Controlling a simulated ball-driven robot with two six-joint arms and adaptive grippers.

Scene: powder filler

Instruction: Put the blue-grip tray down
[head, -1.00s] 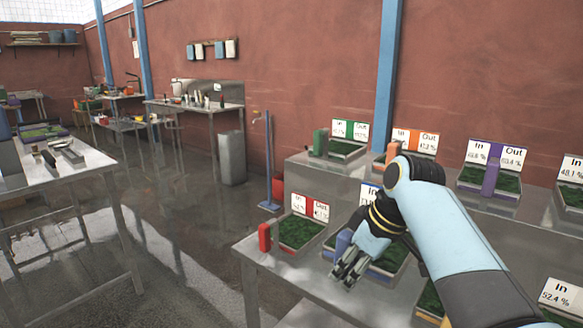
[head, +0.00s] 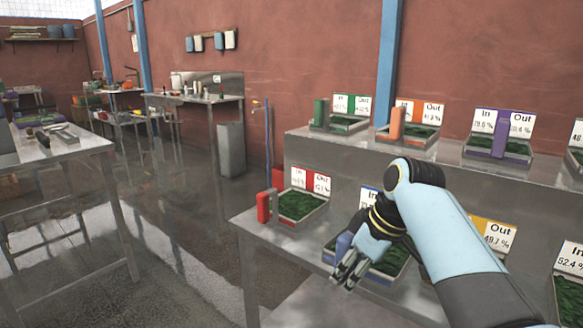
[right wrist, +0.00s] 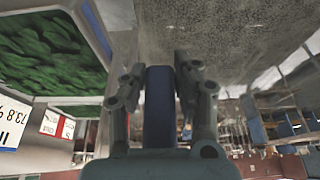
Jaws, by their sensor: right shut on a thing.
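The blue-grip tray (head: 385,262) is a shallow tray of dark green granules with a blue upright grip (head: 343,243) at its left end and a white sign (head: 368,195) behind, partly covered by my arm. My right gripper (head: 348,275) is shut on that grip. In the right wrist view the blue grip (right wrist: 158,105) stands between the two fingers, with the granules at upper left. The tray appears level near the front of the metal bench (head: 265,240). I cannot tell whether its underside touches the bench. My left gripper is out of view.
The red-grip tray (head: 300,205) sits to the left on the same level. Green, orange and purple (head: 499,140) grip trays stand on the raised step behind. A yellow-marked sign (head: 497,235) is to the right. A metal table (head: 60,160) stands across open floor.

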